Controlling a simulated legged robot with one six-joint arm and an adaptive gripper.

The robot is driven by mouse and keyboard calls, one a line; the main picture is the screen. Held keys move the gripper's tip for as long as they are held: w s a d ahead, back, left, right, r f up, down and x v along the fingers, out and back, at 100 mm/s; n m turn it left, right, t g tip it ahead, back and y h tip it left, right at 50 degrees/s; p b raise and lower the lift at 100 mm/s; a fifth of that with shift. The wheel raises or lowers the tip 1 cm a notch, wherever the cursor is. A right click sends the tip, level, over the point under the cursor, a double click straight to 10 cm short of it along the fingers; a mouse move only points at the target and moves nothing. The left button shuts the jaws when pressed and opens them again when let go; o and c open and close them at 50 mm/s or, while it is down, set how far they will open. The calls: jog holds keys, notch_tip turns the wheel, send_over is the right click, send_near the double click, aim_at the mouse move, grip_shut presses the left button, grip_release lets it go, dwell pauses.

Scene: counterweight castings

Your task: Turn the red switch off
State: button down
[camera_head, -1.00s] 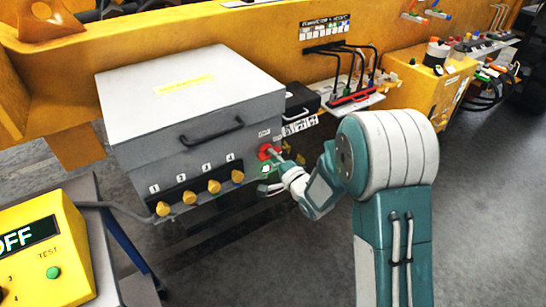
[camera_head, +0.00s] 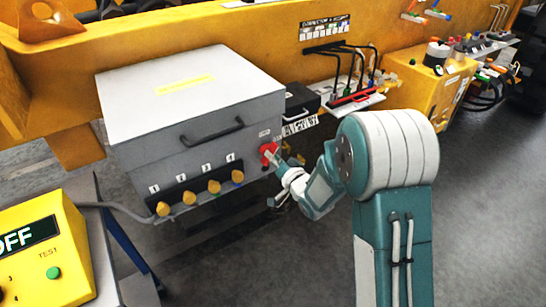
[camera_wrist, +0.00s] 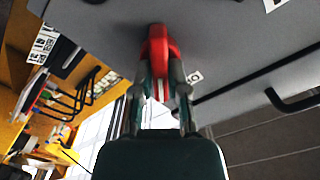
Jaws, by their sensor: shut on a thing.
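The red switch (camera_head: 268,152) is on the right end of the front face of a grey box (camera_head: 200,120). In the wrist view the red switch handle (camera_wrist: 158,48) sits between the two fingers of my gripper (camera_wrist: 159,85), which are closed on it. In the head view my gripper (camera_head: 277,164) reaches the switch from the right, and the fingers are small there. The wrist view is rolled relative to the head view.
Several yellow knobs (camera_head: 214,187) line the box's lower front, and a black handle (camera_head: 212,133) is above them. A yellow tester (camera_head: 40,250) reading OFF stands at lower left. A cable rack (camera_head: 352,98) is behind on the right. Open floor lies below the box.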

jog(key=shift+s+f+n, duration=0.1)
jog(key=shift+f+n, duration=0.1)
jog(key=shift+n, duration=1.6)
jog(key=shift+f+n, duration=0.2)
jog(key=shift+n, duration=1.6)
jog(key=c, duration=0.6)
grip_release()
jog(key=shift+c, duration=0.2)
jog(key=shift+r, duration=0.15)
jog(key=shift+r, duration=0.1)
